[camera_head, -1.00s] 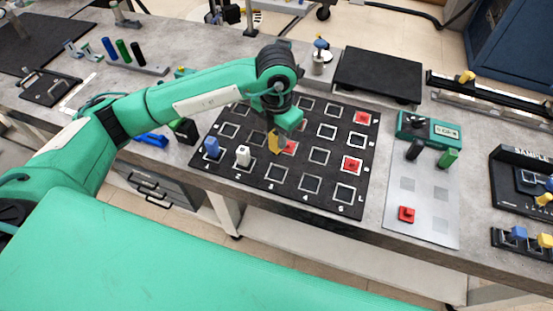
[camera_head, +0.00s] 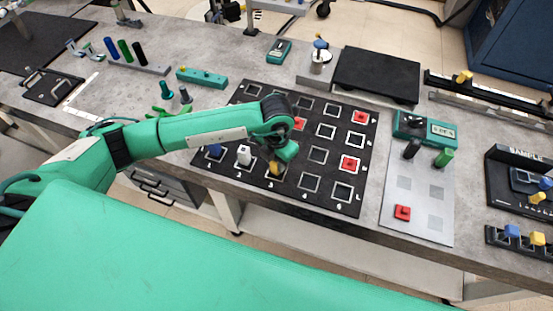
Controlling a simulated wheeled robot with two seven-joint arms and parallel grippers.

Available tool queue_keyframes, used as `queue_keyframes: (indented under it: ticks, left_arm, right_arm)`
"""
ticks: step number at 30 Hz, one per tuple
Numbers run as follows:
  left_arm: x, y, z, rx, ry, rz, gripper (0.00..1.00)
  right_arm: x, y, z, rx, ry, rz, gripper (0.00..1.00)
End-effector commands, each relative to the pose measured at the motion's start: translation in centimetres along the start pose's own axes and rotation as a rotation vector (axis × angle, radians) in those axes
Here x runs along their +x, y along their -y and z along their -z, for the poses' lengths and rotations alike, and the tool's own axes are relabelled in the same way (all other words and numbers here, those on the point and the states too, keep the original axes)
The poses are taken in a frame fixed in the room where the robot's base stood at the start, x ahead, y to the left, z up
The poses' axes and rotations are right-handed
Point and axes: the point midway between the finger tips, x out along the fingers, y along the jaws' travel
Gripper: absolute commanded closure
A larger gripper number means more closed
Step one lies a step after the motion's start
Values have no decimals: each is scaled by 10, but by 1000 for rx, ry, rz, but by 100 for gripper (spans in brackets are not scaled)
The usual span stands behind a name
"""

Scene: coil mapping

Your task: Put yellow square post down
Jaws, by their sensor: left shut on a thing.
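The yellow square post (camera_head: 274,168) is at the front row of the black grid mat (camera_head: 331,203), at the white square over the number 3. My left gripper (camera_head: 279,161) is just above it, shut on it; the hand and wrist hide its upper part. I cannot tell whether the post touches the mat. My right gripper is not in view.
Red square pieces (camera_head: 349,163) sit on several mat squares. A grey plate (camera_head: 421,217) with a red block (camera_head: 402,213) lies to the right. A green meter box (camera_head: 424,130) stands behind it. The front-right mat squares are empty.

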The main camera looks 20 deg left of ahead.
Motion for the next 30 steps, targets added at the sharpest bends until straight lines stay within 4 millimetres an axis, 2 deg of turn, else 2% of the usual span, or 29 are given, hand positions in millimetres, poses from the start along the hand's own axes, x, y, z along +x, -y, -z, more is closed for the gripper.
queue_keyframes:
  ticks: [4, 5, 7, 8, 20, 23, 30]
  left_arm:
    - [5, 0, 0, 0, 1, 0, 99]
    - [3, 0, 0, 0, 0, 0, 69]
    - [3, 0, 0, 0, 0, 0, 55]
    - [3, 0, 0, 0, 0, 0, 53]
    - [-4, 0, -1, 0, 3, 0, 53]
    - [-19, 0, -2, 1, 6, 0, 53]
    - [-72, 0, -1, 2, 7, -1, 53]
  right_arm:
    - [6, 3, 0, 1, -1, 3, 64]
    - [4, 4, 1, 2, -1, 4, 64]
    - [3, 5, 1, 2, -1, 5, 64]
    - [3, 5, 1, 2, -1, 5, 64]
    - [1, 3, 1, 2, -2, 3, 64]
    - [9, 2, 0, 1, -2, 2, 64]
    - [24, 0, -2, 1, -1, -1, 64]
